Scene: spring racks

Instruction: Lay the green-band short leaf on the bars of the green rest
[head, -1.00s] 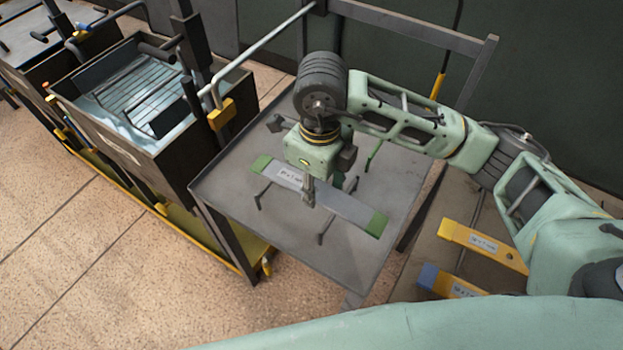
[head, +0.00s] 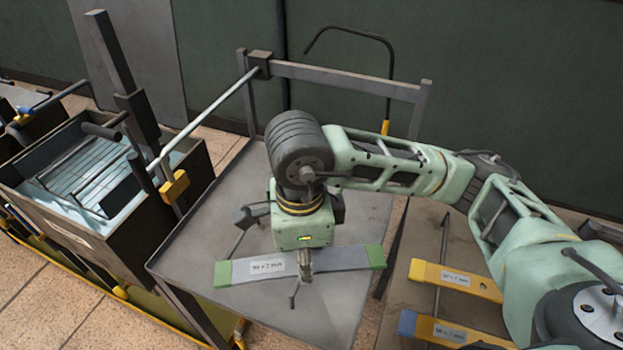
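The green-band short leaf (head: 345,258) is a flat grey strip with green ends and a white label. It lies roughly level across the head view, over the grey table. My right gripper (head: 305,270), on the arm coming in from the right, is shut on its middle from above. Thin dark bars of the rest, one tip showing at the front (head: 293,299), stick out from behind and in front of the leaf. The leaf and gripper hide most of the rest; I cannot tell whether the leaf touches the bars. My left gripper is not in view.
The grey table (head: 190,250) has bare room around the leaf. A dark bin (head: 75,235) with a grate stands at left beside a post and rail. Two yellow leaves, one plain (head: 470,280) and one blue-ended (head: 450,332), lie at right. A frame (head: 345,80) stands behind.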

